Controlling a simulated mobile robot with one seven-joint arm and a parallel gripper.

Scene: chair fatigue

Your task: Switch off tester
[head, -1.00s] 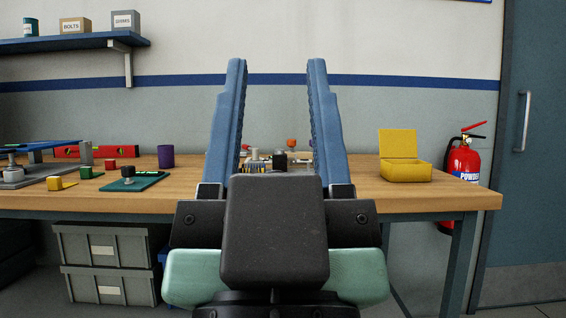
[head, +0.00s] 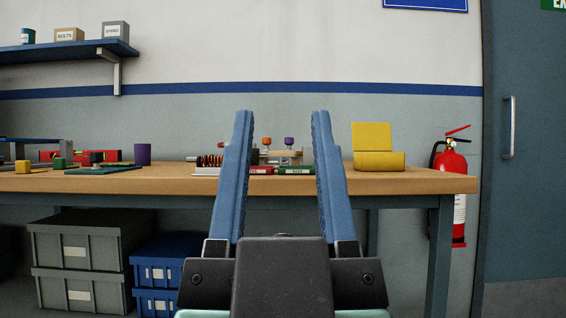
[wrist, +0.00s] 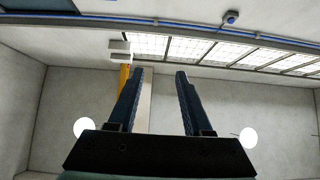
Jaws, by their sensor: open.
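My gripper (head: 282,114) is open and empty, its two blue fingers pointing up in front of the bench in the head view. Between and beside the fingers, a small apparatus (head: 284,154) with orange and purple knobs stands on the bench. A red labelled block (head: 262,171) and a green labelled block (head: 296,171) lie in front of it. The left finger partly hides this group. I cannot tell which thing is the tester, and no switch can be made out. In the wrist view, the open gripper (wrist: 160,73) has nothing between its fingers.
Grey crates (head: 75,251) and blue crates (head: 158,274) stand underneath. A fire extinguisher (head: 449,190) hangs right of the bench, beside a door (head: 530,200).

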